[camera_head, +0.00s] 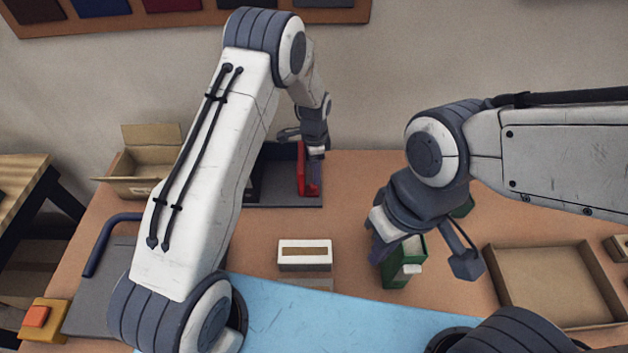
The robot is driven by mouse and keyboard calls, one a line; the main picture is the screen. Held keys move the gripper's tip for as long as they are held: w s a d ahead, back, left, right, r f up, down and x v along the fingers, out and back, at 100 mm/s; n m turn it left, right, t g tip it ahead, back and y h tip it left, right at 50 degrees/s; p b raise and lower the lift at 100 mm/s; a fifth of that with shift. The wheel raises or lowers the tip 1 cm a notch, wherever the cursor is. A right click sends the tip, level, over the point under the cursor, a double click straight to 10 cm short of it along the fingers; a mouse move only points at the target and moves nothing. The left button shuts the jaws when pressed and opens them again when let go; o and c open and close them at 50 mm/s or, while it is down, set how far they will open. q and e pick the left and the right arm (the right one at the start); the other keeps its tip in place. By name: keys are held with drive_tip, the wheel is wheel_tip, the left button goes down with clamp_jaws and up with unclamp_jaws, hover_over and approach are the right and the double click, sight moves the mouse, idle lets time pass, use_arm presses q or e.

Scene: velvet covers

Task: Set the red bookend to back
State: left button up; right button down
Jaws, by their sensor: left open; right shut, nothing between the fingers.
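The red bookend (302,176) stands upright on a dark grey board (285,201) at the back middle of the table. My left gripper (310,160) is open at the bookend, with one finger in front of its right part. I cannot tell whether the finger touches it. A dark upright piece stands left of the bookend on the board, partly hidden by my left arm. My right gripper (379,249) is shut and empty, beside and above a green box (396,275).
A white slotted box (304,254) stands at the front middle. An open cardboard box (148,170) is at the back left, and a shallow cardboard tray (555,279) is at the right. An orange-topped yellow block (42,318) sits at the left front. Bare table lies right of the board.

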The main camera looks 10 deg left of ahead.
use_arm(q)
drive_tip(key=shift+r+b, duration=0.4)
drive_tip(key=shift+r, duration=1.8)
use_arm(e)
drive_tip(key=shift+f, duration=0.65)
